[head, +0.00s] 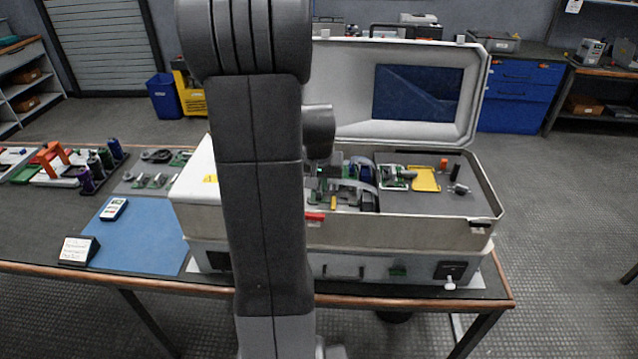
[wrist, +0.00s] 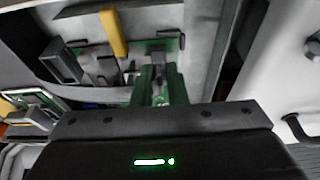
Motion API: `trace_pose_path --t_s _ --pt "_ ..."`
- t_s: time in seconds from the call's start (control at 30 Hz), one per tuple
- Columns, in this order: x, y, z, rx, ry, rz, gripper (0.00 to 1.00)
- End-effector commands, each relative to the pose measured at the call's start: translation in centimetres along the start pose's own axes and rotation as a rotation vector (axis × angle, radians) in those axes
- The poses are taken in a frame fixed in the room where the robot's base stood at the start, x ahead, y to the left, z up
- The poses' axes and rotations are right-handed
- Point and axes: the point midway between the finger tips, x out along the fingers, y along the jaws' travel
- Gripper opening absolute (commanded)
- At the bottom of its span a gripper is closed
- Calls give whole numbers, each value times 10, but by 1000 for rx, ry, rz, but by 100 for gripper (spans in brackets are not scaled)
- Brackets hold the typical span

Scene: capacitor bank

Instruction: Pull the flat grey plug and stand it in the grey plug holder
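My gripper (wrist: 160,118) shows in the wrist view as a wide dark bar along the bottom; its fingers cannot be made out clearly. Just beyond its middle is a narrow grey piece (wrist: 158,78) on a green part, perhaps the flat grey plug; I cannot tell whether the gripper touches it. In the head view my arm covers the gripper and part of the open case (head: 400,236). Small grey fittings stand on a grey mat (head: 127,188) left of the case; I cannot tell which, if any, is the grey plug holder.
The case's raised lid (head: 345,85) stands behind its interior. A yellow part (head: 425,179) and small components lie inside on the right. A blue mat (head: 150,240) with a small meter (head: 114,209) and a sign (head: 78,250) lie left.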

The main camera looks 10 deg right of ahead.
Motion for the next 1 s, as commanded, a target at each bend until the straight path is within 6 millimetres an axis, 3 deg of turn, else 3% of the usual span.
trace_pose_path --t_s 0.1,0.13,0.2,1.0 --pt "0 0 0 0 0 0 0" --pt "0 0 0 0 0 0 10" --pt "0 0 0 0 0 0 0" --pt "-3 0 -1 0 1 0 0"
